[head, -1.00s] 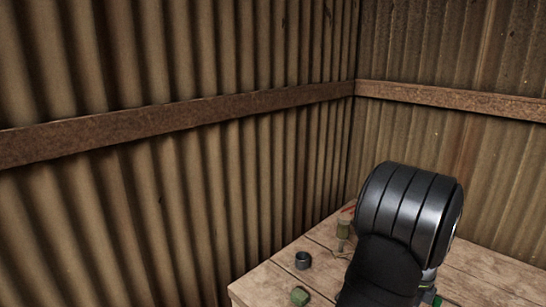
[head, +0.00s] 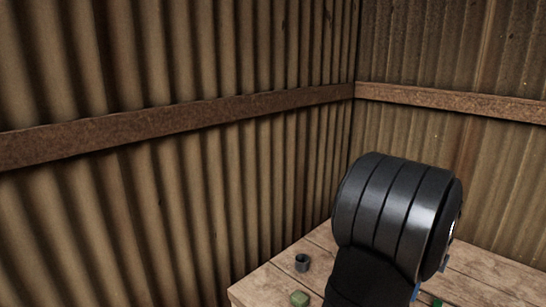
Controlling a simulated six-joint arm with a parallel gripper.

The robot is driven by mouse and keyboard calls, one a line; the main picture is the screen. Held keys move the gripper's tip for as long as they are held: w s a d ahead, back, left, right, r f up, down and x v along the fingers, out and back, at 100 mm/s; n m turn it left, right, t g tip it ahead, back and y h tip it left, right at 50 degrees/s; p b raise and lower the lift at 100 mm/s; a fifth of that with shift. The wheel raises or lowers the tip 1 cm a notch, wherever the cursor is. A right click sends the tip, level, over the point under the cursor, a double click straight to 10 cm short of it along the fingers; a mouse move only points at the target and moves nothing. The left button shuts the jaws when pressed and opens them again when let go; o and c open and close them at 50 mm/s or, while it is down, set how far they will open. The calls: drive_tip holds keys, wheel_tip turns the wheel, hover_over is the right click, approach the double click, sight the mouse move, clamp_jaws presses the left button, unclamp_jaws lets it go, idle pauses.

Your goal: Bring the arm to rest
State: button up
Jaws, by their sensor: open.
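My arm stands over the right part of the wooden table (head: 262,288), its thick black ribbed joint towards the camera. My gripper does not show in the head view; it is out of the picture or hidden by the arm. A small dark grey cup (head: 302,262) stands on the table left of the arm. A green block (head: 299,298) lies nearer, at the bottom edge of the picture.
Corrugated metal walls (head: 230,190) with a rusty rail (head: 170,126) close in the table at the left and back. Bare boards show around the cup and to the right of the arm. The arm hides the middle of the table.

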wheel_tip(320, 180, down, 14)
drive_tip(key=shift+r, duration=0.15)
wheel_tip(320, 180, up, 8)
drive_tip(key=shift+f, duration=0.1)
drive_tip(key=s+a+r, duration=0.2)
drive_tip(key=a+r, duration=0.1)
drive_tip(key=a, duration=0.1)
drive_tip(key=w+a+f, duration=0.2)
drive_tip(key=w+a, duration=0.1)
drive_tip(key=w, duration=0.2)
drive_tip(key=shift+a+f, duration=0.35)
drive_tip(key=shift+a, duration=0.05)
